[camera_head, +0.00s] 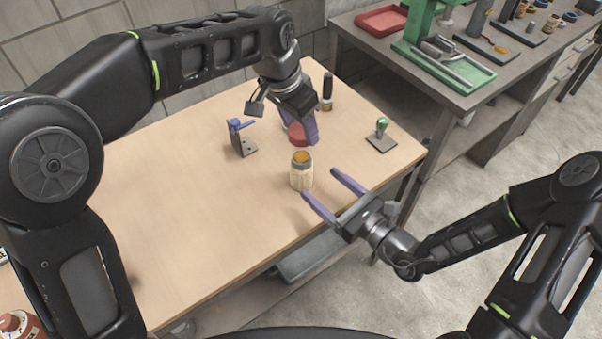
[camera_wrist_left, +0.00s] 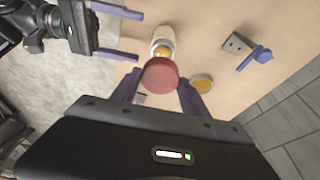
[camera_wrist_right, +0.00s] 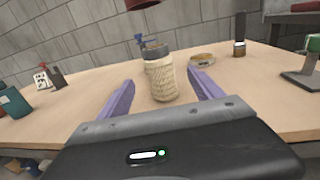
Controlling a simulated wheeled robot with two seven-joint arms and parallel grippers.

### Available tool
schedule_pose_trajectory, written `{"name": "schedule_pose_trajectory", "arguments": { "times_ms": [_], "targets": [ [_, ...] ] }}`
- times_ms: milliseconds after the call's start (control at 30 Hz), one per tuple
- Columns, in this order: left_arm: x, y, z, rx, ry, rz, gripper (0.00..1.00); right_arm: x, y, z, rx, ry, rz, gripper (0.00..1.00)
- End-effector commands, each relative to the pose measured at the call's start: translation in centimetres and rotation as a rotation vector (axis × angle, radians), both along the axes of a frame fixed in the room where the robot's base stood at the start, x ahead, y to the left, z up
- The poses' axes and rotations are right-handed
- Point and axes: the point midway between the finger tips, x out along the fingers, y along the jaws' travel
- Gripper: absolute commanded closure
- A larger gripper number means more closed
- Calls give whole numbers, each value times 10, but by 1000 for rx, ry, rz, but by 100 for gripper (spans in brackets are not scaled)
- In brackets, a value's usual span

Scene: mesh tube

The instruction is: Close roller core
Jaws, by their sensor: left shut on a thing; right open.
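The roller core is a cream mesh tube (camera_head: 301,178) with a dark rim and brownish top, upright near the table's right edge. It also shows in the left wrist view (camera_wrist_left: 163,36) and the right wrist view (camera_wrist_right: 160,80). My left gripper (camera_head: 306,138) is shut on a red round cap (camera_wrist_left: 160,75), held above and behind the tube in the head view. The cap's underside shows in the right wrist view (camera_wrist_right: 142,4). My right gripper (camera_head: 318,182) is open, its fingers pointing at the tube, which appears between them in its wrist view.
A stand with a blue handle (camera_head: 240,140) is left of the tube. A green-knobbed holder (camera_head: 381,132) and a black-handled tool (camera_head: 327,92) stand right and behind. A yellowish disc (camera_wrist_left: 202,83) lies on the table.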

Motion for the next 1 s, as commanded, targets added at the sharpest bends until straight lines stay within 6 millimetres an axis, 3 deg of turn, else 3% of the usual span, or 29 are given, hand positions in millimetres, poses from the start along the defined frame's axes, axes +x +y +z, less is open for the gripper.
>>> {"name": "schedule_pose_trajectory", "arguments": {
  "times_ms": [600, 1000],
  "targets": [
    [0, 0, 0, 0, 0, 0, 85, 69, 67, 0, 1, 1, 2, 25],
    [0, 0, 0, 0, 0, 0, 85, 82, 78, 0, 0, 1, 1, 25]
  ]
}}
